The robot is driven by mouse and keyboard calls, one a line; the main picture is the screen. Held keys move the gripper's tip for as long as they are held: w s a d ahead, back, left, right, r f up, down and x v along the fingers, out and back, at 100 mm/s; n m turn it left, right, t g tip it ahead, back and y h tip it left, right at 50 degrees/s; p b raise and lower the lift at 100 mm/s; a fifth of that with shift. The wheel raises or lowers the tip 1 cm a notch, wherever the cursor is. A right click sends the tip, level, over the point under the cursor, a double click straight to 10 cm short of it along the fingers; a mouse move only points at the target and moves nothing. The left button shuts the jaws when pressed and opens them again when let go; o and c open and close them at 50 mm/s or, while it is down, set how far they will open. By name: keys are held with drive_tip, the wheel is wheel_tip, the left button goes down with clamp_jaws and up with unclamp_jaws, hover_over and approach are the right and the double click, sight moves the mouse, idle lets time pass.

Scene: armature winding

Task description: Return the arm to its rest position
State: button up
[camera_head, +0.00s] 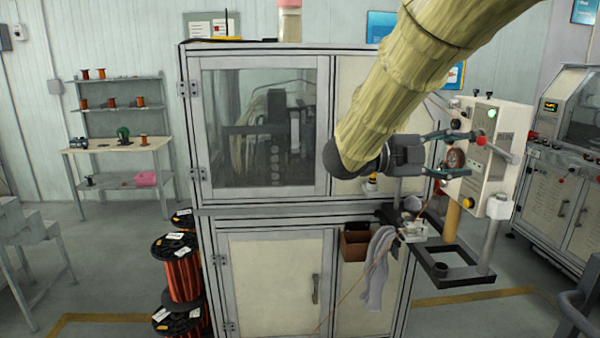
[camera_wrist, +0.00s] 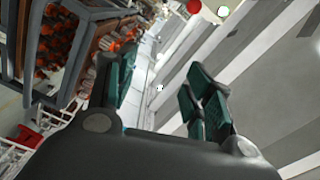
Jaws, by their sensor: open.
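My arm (camera_head: 418,70) in a pale yellow sleeve reaches down from the top right, in front of the winding machine cabinet (camera_head: 265,230). My gripper (camera_head: 450,153) points right, close to the front of a white control box (camera_head: 497,150) with a red knob and buttons. In the wrist view my gripper (camera_wrist: 160,85) shows its two green-padded fingers spread apart, with nothing between them. In the head view I cannot tell whether a finger touches the box or only overlaps it.
Below the gripper, a bracket (camera_head: 462,272) and a hanging grey cloth (camera_head: 379,268) jut from the cabinet. Copper wire spools (camera_head: 178,268) stand at its left. A shelf bench (camera_head: 118,145) is at the far left, another machine (camera_head: 565,190) at the right.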

drive_tip(key=w+d+f+n+t+y, duration=0.15)
drive_tip(key=f+n, duration=0.25)
drive_tip(key=f, duration=0.4)
drive_tip(key=w+f+n+t+y, duration=0.1)
drive_tip(key=w+f+n+t, duration=0.25)
drive_tip(key=f, duration=0.35)
drive_tip(key=w+f+n+t+y, duration=0.15)
drive_tip(key=f+n, duration=0.25)
drive_tip(key=f, duration=0.4)
drive_tip(key=s+a+f+n+t+y, duration=0.1)
drive_tip(key=s+f+n+y, duration=0.3)
drive_tip(key=f, duration=0.8)
drive_tip(key=a+f+n+t+y, duration=0.15)
drive_tip(key=f+n, duration=0.35)
drive_tip(key=f, duration=0.6)
drive_tip(key=s+a+f+n+g+y, duration=0.2)
drive_tip(key=s+f+n+y, duration=0.1)
drive_tip(key=s+f, duration=0.55)
drive_tip(key=s+a+f+n+g+y, duration=0.1)
drive_tip(key=s+f+n+g+y, duration=0.15)
drive_tip(key=s+f, duration=0.6)
drive_tip(key=s+a+f+n+g+y, duration=0.1)
drive_tip(key=s+f, duration=0.4)
drive_tip(key=s, duration=0.6)
drive_tip(key=s+a+f+n+g+y, duration=0.2)
drive_tip(key=s+f+n+g, duration=0.2)
drive_tip(key=s, duration=0.8)
drive_tip(key=shift+s+a+f+g, duration=0.3)
drive_tip(key=shift+a+f+g, duration=0.1)
drive_tip(key=shift+f+g, duration=0.15)
